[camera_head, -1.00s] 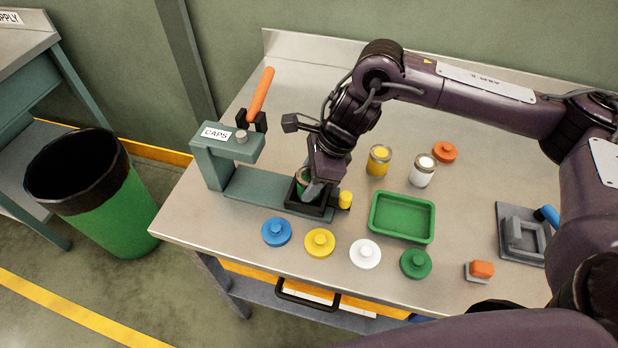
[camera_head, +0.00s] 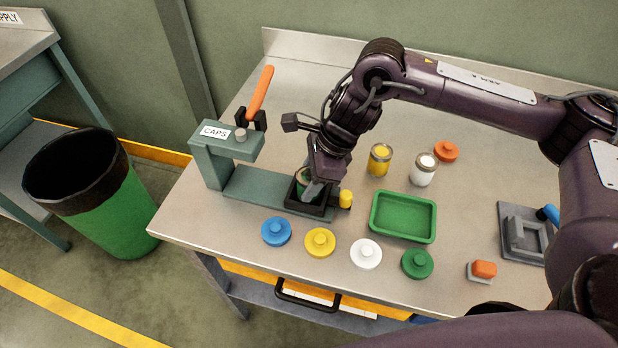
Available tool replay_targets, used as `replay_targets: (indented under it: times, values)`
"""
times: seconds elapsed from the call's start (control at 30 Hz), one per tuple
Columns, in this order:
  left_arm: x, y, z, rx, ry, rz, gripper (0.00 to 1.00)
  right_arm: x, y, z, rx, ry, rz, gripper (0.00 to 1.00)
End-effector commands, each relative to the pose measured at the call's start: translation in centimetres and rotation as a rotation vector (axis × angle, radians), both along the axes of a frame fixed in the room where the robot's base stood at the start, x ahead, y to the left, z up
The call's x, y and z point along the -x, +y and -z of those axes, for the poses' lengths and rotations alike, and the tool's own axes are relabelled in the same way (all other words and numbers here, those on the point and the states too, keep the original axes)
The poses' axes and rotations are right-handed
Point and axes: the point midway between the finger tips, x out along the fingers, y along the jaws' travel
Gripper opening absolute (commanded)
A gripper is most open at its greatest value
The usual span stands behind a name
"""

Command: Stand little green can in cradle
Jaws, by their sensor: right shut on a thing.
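The little green can (camera_head: 303,178) is upright at the black square cradle (camera_head: 310,208) on the base of the teal press labelled CAPS (camera_head: 228,150). My right gripper (camera_head: 312,188) is shut on the can from above and hides much of it. The can's lower part is inside or just above the cradle's rim; I cannot tell whether it touches the bottom. My left gripper is not in view.
A yellow can (camera_head: 379,160) and a white can (camera_head: 423,170) stand right of the gripper. Blue (camera_head: 276,231), yellow (camera_head: 319,242), white (camera_head: 366,253) and green (camera_head: 417,264) caps line the front. A green tray (camera_head: 403,235) lies behind them. A yellow knob (camera_head: 346,199) adjoins the cradle.

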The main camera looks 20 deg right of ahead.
Motion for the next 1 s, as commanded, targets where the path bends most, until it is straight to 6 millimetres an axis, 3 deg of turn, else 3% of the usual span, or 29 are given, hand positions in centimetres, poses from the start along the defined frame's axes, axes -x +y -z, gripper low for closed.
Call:
replay_targets:
  times: [0.17,0.2,0.37,0.57,0.7,1.0]
  values:
    - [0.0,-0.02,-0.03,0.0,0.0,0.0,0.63,0.0,0.02,-0.05,-0.001,-0.001,-0.001,0.17]
    - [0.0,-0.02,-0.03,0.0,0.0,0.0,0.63,-0.01,0.02,-0.05,-0.001,-0.001,-0.001,0.49]
    - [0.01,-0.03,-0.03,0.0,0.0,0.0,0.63,-0.01,0.01,-0.05,0.0,0.0,0.0,0.69]
    - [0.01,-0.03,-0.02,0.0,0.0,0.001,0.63,0.01,-0.01,0.0,0.001,0.0,0.0,0.7]
    - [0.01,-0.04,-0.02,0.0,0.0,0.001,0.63,0.01,-0.01,0.0,0.001,0.0,0.0,0.87]
    - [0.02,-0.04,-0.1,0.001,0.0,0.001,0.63,0.0,-0.01,-0.12,0.0,0.0,0.0,0.87]
